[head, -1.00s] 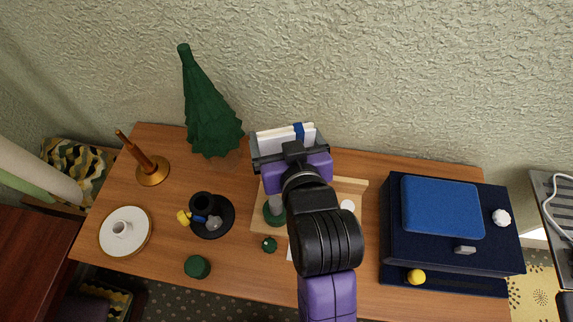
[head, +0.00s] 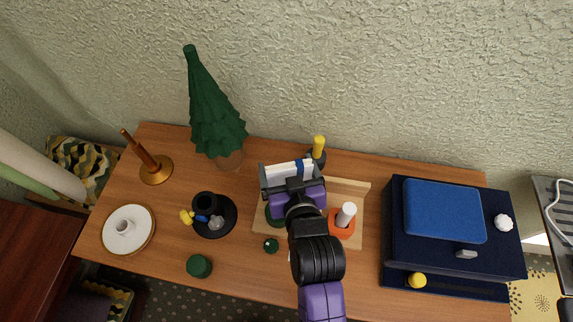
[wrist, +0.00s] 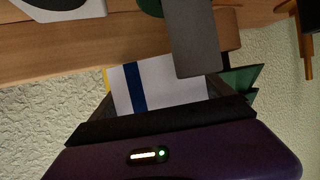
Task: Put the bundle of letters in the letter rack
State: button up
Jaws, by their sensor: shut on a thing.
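The bundle of letters (head: 292,172) is white with a blue band. My gripper (head: 291,184) is shut on it, with a dark finger at each end, above the back middle of the wooden table. The bundle also shows in the wrist view (wrist: 165,87), between the grey fingers of my gripper (wrist: 158,100). A plain grey slab (wrist: 195,40) overlaps part of the bundle there; I cannot tell whether it belongs to the letter rack. I cannot clearly pick out the letter rack in the head view; my gripper and arm hide the table below them.
A light wooden tray (head: 350,188) lies under my arm, with an orange-based white cylinder (head: 345,217). A yellow-topped object (head: 318,148) stands behind right. A green tree (head: 215,120) stands left, a navy box (head: 430,250) right. The table between tray and box is mostly clear.

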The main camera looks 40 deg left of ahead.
jog(key=shift+f, duration=0.35)
jog(key=o, duration=1.1)
jog(key=shift+o, duration=0.2)
jog(key=shift+r, duration=0.15)
jog(key=shift+r, duration=0.4)
jog(key=v, duration=1.1)
jog(key=shift+s+d+b, duration=0.3)
jog(key=shift+d+b, duration=0.05)
jog(key=shift+b, duration=0.1)
